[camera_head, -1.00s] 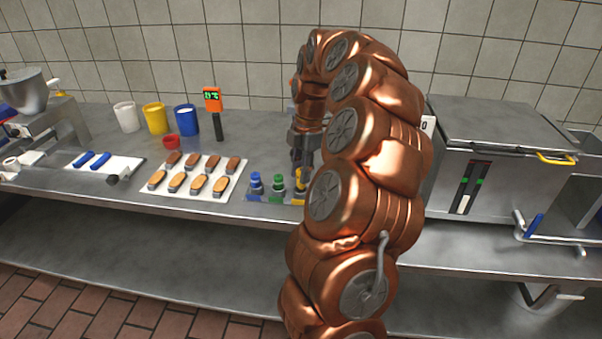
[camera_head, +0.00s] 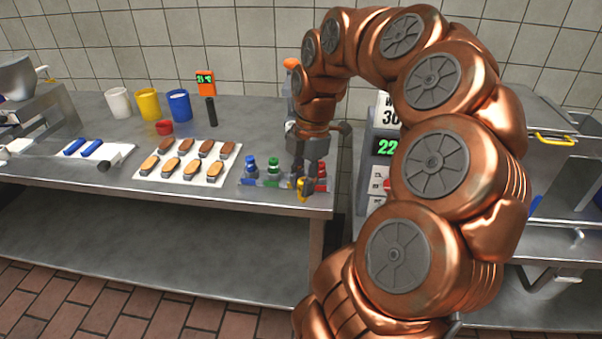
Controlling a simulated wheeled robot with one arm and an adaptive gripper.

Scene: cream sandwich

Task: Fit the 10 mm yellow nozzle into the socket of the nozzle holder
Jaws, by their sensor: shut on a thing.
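The yellow nozzle (camera_head: 302,189) is small and partly covered by my gripper (camera_head: 306,184), which points down and is shut on it. It shows in front of the nozzle stand (camera_head: 243,183), near the table's front edge; I cannot tell its exact height. The blue nozzle (camera_head: 250,170), green nozzle (camera_head: 272,172) and red nozzle (camera_head: 321,174) stand upright in the stand. A dark cylindrical piece (camera_head: 108,163) lies by the white tray at left; I cannot tell whether it is the nozzle holder, and no socket is clear.
My arm covers much of the right.

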